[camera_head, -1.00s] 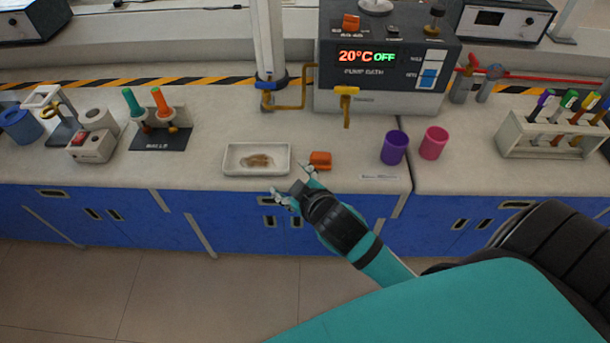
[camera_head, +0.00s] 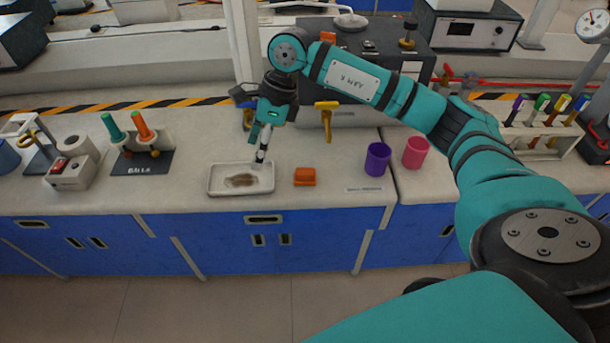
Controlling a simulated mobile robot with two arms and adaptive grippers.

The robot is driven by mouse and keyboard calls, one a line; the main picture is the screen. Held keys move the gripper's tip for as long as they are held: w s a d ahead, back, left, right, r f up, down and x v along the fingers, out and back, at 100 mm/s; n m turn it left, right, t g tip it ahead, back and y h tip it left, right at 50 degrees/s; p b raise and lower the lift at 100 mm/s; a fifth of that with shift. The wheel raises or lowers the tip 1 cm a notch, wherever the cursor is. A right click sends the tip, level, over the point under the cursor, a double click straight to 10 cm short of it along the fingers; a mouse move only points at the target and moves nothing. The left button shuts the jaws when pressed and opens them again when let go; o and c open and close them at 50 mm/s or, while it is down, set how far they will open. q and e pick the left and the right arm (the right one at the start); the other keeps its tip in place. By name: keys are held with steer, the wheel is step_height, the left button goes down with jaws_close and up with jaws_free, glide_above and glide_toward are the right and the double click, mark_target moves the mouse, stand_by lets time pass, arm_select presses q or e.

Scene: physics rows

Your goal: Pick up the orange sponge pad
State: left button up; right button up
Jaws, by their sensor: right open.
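The orange sponge pad (camera_head: 305,177) lies on the light counter (camera_head: 330,205), just right of a white tray (camera_head: 228,193). My right gripper (camera_head: 260,158) points down over the tray's back right part, to the left of and behind the pad in the picture. It is open, holds nothing and is apart from the pad. My right arm arches over the counter from the right. My left gripper is not in view.
The tray holds a brown smear (camera_head: 241,180). A purple cup (camera_head: 377,160) and a pink cup (camera_head: 416,153) stand right of the pad. A pump bath (camera_head: 350,125) with a yellow tap (camera_head: 327,108) stands behind, partly hidden by my arm. The counter in front of the pad is clear.

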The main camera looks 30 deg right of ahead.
steer(key=d+r+h, duration=0.3)
steer(key=d+h, duration=0.1)
steer(key=d, duration=0.7)
steer(key=p, duration=0.2)
glide_toward(304, 171)
steer(key=shift+m+g, duration=0.3)
steer(key=shift+m, duration=0.1)
steer(key=f, duration=0.5)
steer(key=shift+w+f, duration=0.25)
steer(key=shift+w, duration=0.1)
steer(key=f+p, duration=0.1)
steer(key=f, duration=0.1)
steer(key=f+p, duration=0.1)
steer(key=f, duration=0.1)
steer(key=shift+s+a, duration=0.15)
steer(key=shift+a, duration=0.05)
steer(key=shift+f, duration=0.65)
steer(key=c, duration=1.1)
